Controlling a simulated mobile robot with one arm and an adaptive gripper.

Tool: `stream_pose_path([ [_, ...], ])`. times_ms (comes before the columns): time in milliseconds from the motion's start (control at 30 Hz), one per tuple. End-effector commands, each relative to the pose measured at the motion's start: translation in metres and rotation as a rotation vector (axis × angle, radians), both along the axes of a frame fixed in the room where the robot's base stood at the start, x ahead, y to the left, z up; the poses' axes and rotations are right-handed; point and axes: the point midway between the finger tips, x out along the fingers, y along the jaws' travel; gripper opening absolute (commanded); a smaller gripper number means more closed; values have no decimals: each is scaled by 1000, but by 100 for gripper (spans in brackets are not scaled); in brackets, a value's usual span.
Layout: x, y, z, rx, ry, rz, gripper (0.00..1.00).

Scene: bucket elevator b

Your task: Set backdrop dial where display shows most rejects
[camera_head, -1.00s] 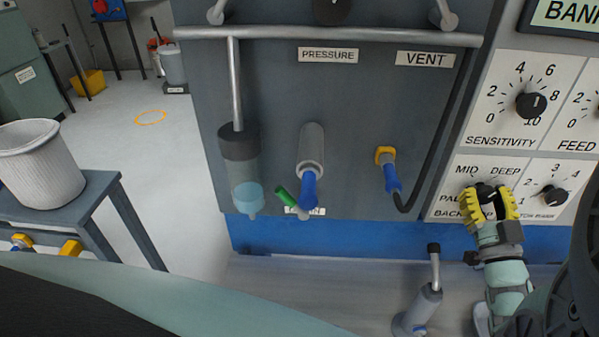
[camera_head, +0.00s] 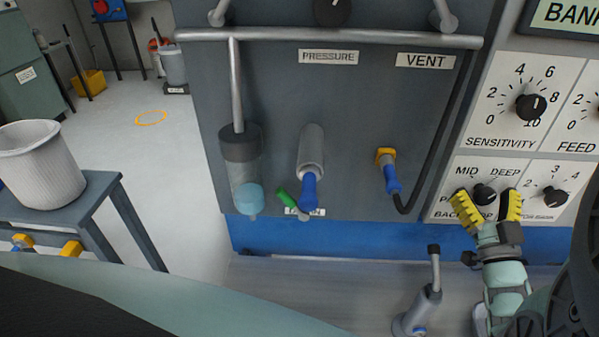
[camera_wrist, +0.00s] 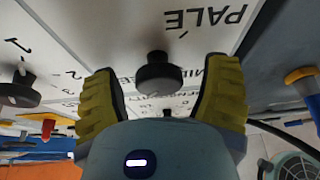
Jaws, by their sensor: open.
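The black backdrop dial (camera_head: 484,194) sits on a white plate at the right, with MID and DEEP readable above it. PALE and the name below are partly covered by my gripper (camera_head: 487,203). My gripper's yellow fingers are spread open, one on each side of the dial, with clear gaps. In the wrist view the dial (camera_wrist: 160,74) stands between and just beyond the fingertips (camera_wrist: 162,85), with PALE readable near it. I cannot tell which mark its pointer faces. The display (camera_head: 567,13) is cut off by the picture edge; only "BANK" shows.
The sensitivity dial (camera_head: 530,107) is above, and another small dial (camera_head: 555,196) is close at the right of my gripper. A grey joystick-like lever (camera_head: 428,290) stands on the ledge at the lower left of my arm.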

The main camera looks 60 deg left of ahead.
Motion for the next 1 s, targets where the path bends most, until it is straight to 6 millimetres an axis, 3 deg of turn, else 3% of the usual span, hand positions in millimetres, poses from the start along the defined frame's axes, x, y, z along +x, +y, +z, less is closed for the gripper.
stream_pose_path([
  [333, -6, -10, -6, -4, 4, -4, 75],
  [700, -47, -65, -35, -5, 5, -5, 75],
  [1000, -65, -88, -46, -2, 3, -3, 75],
])
